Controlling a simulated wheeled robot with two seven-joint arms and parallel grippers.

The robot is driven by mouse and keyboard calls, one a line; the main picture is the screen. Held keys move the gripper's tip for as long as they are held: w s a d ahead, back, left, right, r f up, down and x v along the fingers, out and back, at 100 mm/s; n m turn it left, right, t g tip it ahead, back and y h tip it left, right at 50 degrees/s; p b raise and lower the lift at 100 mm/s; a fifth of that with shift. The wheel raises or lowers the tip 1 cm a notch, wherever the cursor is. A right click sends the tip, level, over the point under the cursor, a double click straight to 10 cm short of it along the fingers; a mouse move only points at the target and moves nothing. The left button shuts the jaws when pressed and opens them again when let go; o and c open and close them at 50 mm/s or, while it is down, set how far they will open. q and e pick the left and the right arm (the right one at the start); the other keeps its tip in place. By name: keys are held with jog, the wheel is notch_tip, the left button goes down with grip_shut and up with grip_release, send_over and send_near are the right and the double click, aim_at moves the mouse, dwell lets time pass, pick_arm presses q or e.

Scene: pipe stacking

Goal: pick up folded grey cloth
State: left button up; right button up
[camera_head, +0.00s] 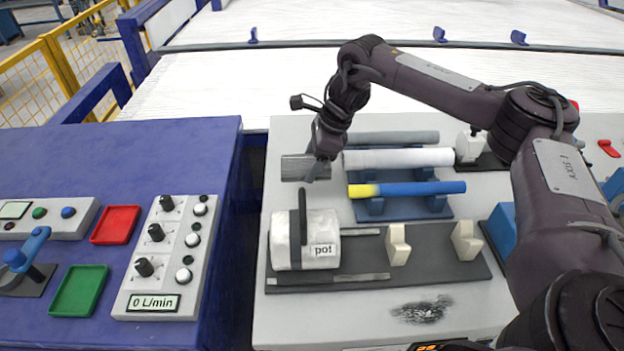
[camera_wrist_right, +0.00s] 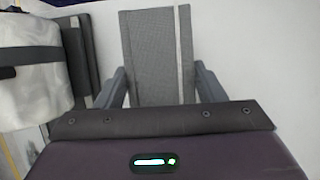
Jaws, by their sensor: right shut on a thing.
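The folded grey cloth (camera_head: 296,168) is a small grey rectangle at the left side of the white worktop, just behind the white box marked "pot". My right gripper (camera_head: 317,170) comes down on it and is shut on it. In the right wrist view the woven grey cloth (camera_wrist_right: 152,58) shows between the two fingers of the right gripper (camera_wrist_right: 160,88), with a pale edge strip along its right side. I cannot tell whether the cloth touches the worktop. My left gripper is not in view.
The white pot box (camera_head: 318,252) with a dark handle stands close in front on a dark tray (camera_head: 432,268). A blue rack (camera_head: 440,208) with grey, white and blue-yellow pipes lies just right. A blue control table (camera_head: 105,160) is left, across a gap.

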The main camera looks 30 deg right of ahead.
notch_tip(320, 180, up, 7)
jog(key=shift+r, duration=0.1)
jog(key=shift+r+p, duration=0.9)
jog(key=shift+r, duration=1.45)
